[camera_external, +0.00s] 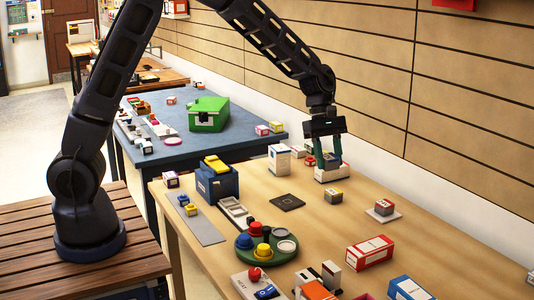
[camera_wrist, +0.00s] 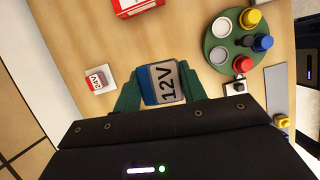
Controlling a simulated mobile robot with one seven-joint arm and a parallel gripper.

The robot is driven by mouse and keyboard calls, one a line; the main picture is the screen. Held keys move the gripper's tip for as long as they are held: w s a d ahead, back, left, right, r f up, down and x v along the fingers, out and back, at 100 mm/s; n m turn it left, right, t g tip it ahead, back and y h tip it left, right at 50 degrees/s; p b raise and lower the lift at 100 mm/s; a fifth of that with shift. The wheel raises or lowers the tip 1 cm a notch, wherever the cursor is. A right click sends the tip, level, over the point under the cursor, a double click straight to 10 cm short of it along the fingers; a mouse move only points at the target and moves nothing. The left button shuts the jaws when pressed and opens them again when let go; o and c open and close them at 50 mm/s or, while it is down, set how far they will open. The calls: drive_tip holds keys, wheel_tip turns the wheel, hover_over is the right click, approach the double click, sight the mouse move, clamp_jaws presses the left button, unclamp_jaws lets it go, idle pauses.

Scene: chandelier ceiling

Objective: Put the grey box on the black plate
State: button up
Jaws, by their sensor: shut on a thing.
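In the wrist view, a grey box (camera_wrist: 165,84) with a black 12V label and blue sides sits between the green fingertips of my gripper (camera_wrist: 164,92). In the external view my gripper (camera_external: 329,160) points down over the far right part of the wooden table, and the held box is hard to make out between the fingers. The flat black plate (camera_external: 287,202) lies bare on the table, to the left of and nearer than my gripper. I cannot make out the black plate in the wrist view.
A white plate (camera_external: 383,215) bears a small red-labelled box. A white carton (camera_external: 279,160), a blue bin (camera_external: 217,184) and a green round tray (camera_external: 267,256) stand around; bare wood surrounds the black plate.

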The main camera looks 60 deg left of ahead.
drive_tip(key=n, duration=0.1)
hover_over(290, 203)
drive_tip(key=f, duration=0.6)
drive_tip(key=a+f, duration=0.1)
drive_tip(key=f, duration=1.2)
drive_tip(key=shift+a, duration=0.15)
drive_tip(key=shift+f, duration=0.2)
drive_tip(key=o, duration=1)
drive_tip(key=shift+r, duration=0.1)
